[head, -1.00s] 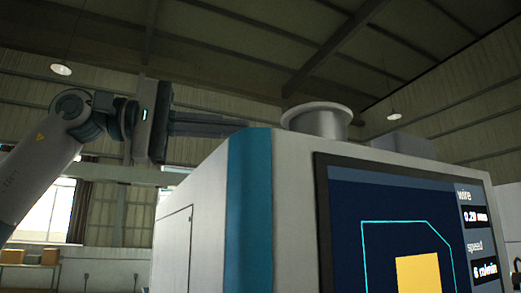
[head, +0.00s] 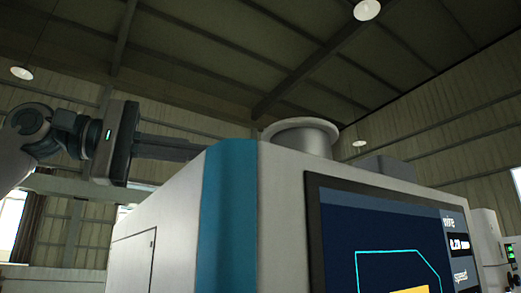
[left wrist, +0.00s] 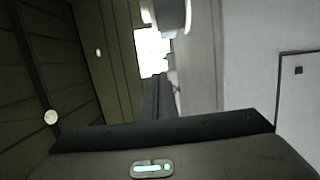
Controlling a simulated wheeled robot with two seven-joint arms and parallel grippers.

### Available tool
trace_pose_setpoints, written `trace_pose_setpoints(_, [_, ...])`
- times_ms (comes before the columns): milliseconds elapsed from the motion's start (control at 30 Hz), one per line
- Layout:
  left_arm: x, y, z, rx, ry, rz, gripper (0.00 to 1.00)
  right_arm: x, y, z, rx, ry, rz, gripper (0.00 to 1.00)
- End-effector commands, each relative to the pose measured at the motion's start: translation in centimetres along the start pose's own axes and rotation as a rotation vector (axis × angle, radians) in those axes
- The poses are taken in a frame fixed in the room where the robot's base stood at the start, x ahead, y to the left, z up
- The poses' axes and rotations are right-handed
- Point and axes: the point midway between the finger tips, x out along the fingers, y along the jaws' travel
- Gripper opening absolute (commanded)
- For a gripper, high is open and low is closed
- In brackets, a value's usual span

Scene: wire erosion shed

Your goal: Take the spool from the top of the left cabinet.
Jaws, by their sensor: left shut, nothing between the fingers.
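The spool (head: 303,138), a pale grey flanged drum, stands upright on top of the left cabinet (head: 230,215), near its front edge. My left gripper (head: 200,150) is at the cabinet's upper left edge, left of the spool and apart from it. Its fingers are shut and empty, pointing right. In the left wrist view, the shut fingers (left wrist: 153,95) point up the picture toward a pale rounded thing (left wrist: 172,14), which looks like the spool. The spool's base is partly hidden by the cabinet's top edge. My right gripper is not in view.
A dark-framed screen (head: 385,245) covers the cabinet's front. A grey box (head: 385,168) sits on top, right of the spool. Another machine with a green display (head: 508,252) stands at far right.

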Motion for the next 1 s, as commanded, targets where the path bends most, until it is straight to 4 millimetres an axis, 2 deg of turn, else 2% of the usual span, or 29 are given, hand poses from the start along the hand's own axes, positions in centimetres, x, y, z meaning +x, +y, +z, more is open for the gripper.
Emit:
trace_pose_setpoints(267, [3.5,0.3,0.1,0.000,-0.001,-0.003,0.00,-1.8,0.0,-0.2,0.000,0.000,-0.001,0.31])
trace_pose_setpoints(600, [9.6,0.4,0.1,0.001,-0.002,-0.004,0.00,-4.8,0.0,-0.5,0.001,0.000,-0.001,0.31])
trace_pose_setpoints(800, [9.9,0.3,2.6,0.003,-0.001,-0.002,0.00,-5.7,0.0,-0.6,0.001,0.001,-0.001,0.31])
trace_pose_setpoints(1000, [10.2,0.1,3.7,0.001,-0.001,0.000,0.00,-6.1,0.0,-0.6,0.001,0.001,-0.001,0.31])
